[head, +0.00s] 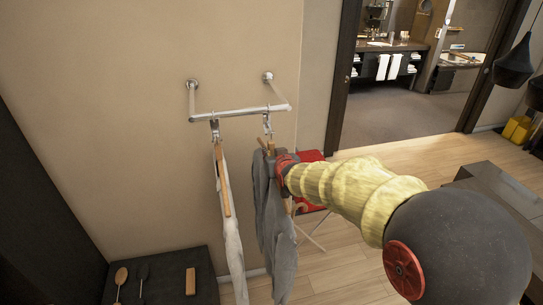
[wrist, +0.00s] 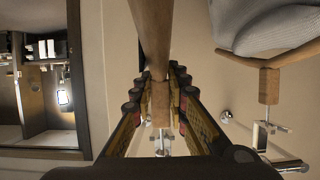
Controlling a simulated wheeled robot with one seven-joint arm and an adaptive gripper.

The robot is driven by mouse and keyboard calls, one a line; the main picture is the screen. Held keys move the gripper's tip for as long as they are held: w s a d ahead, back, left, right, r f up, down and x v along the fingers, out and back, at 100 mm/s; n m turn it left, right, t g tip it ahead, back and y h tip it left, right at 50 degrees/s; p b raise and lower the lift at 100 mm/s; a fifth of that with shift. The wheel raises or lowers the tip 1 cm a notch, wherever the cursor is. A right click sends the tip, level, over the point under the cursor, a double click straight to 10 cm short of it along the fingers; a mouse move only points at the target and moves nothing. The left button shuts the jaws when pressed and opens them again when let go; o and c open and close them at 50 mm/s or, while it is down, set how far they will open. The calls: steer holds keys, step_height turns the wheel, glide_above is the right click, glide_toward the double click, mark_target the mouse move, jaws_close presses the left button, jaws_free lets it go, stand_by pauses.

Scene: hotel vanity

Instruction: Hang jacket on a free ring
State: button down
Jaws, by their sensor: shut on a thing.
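The grey jacket (head: 272,235) hangs from a wooden hanger just right of the white garment. My gripper (head: 284,165) is shut on the wooden neck of the jacket's hanger. In the wrist view this neck (wrist: 160,100) stands between the fingers, with a metal fitting (wrist: 162,146) at its end. A metal rail (head: 240,112) on the wall carries a left ring (head: 214,128) and a right ring (head: 267,124). The jacket's hanger top is close under the right ring. I cannot tell whether they are joined.
A white garment (head: 232,245) on a wooden hanger (head: 222,180) hangs from the left ring, close beside the jacket. A dark bench (head: 165,275) with brushes stands below left. A red thing (head: 310,157) is partly hidden behind my gripper. A doorway opens at right.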

steer(key=shift+w+a+r+b, duration=0.1)
steer(key=shift+w+a+b, duration=0.1)
steer(key=shift+w, duration=0.5)
steer(key=shift+w+a+b, duration=0.2)
steer(key=shift+w+b, duration=0.05)
steer(key=shift+w, duration=0.4)
steer(key=shift+w+a+r+b, duration=0.1)
steer(key=shift+w+a+b, duration=0.1)
steer(key=shift+w, duration=0.5)
stand_by(1.9)
steer(key=shift+f+b, duration=0.55)
steer(key=shift+b, duration=0.45)
stand_by(1.4)
steer(key=c, duration=1.7)
jaws_free()
steer(key=shift+f, duration=0.1)
steer(key=shift+o, duration=0.2)
